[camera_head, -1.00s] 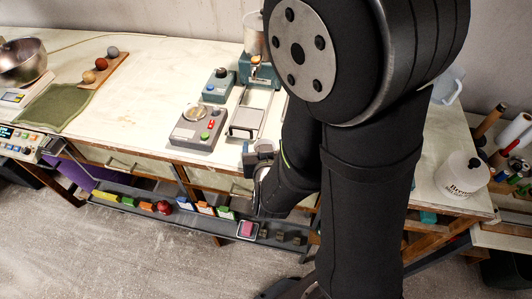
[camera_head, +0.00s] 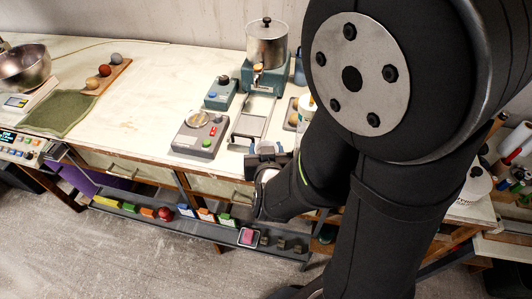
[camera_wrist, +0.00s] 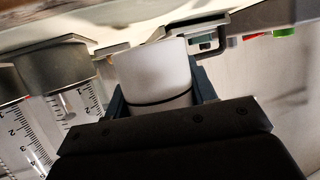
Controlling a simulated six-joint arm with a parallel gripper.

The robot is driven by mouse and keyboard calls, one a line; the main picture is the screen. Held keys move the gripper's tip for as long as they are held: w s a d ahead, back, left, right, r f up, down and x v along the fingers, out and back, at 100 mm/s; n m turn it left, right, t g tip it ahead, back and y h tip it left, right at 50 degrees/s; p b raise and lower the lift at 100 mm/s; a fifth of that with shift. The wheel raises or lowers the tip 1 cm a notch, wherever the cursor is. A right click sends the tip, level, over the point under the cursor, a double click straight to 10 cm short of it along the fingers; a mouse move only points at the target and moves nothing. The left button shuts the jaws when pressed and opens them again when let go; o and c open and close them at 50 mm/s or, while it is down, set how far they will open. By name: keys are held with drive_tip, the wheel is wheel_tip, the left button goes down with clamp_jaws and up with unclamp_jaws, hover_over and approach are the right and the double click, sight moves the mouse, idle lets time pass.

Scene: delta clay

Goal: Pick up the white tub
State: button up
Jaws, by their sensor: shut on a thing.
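The white tub (camera_wrist: 158,72) stands between my gripper's two fingers in the wrist view, with a dark line around its lower part. My gripper (camera_wrist: 162,92) is shut on it, one dark finger at each side. The tub's base is hidden behind the gripper body. In the head view my gripper (camera_head: 264,160) is at the front edge of the bench (camera_head: 115,120), just below a small metal tray. I cannot make out the tub clearly there.
Graduated clear cylinders (camera_wrist: 72,95) with grey tops stand close to the left in the wrist view. A low shelf (camera_head: 190,228) with coloured blocks runs below.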

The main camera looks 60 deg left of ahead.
wheel_tip(320, 180, up, 8)
drive_tip(key=w+a+r, duration=0.5)
drive_tip(key=a+r, duration=0.2)
drive_tip(key=a, duration=0.3)
drive_tip(key=w+r+m+t+h, duration=0.1)
drive_tip(key=w+r, duration=0.1)
drive_tip(key=w, duration=0.7)
drive_tip(key=w+r+m+t+h, duration=0.1)
drive_tip(key=w+r+m+t, duration=0.15)
drive_tip(key=w, duration=0.65)
drive_tip(key=w+d+f+m+t+h, duration=0.1)
drive_tip(key=w+d+f+m+h, duration=0.1)
drive_tip(key=w+d, duration=0.85)
drive_tip(key=w+d+f+m+t+h, duration=0.1)
drive_tip(key=w+d+f+m+h, duration=0.1)
drive_tip(key=w+d, duration=0.9)
drive_tip(key=w+d+f+m+t+h, duration=0.1)
drive_tip(key=w+d+f+m+h, duration=0.15)
drive_tip(key=w+d, duration=0.6)
drive_tip(key=w+d+f+m+h, duration=0.1)
drive_tip(key=w+d+f+h, duration=0.15)
drive_tip(key=d, duration=1.05)
drive_tip(key=w+d+f+m+t+h, duration=0.1)
drive_tip(key=w+d+f+m, duration=0.15)
drive_tip(key=w+d, duration=0.55)
drive_tip(key=s+f+n, duration=0.1)
drive_tip(key=s+f, duration=0.3)
drive_tip(key=s, duration=0.1)
drive_tip(key=shift+d+f, duration=0.3)
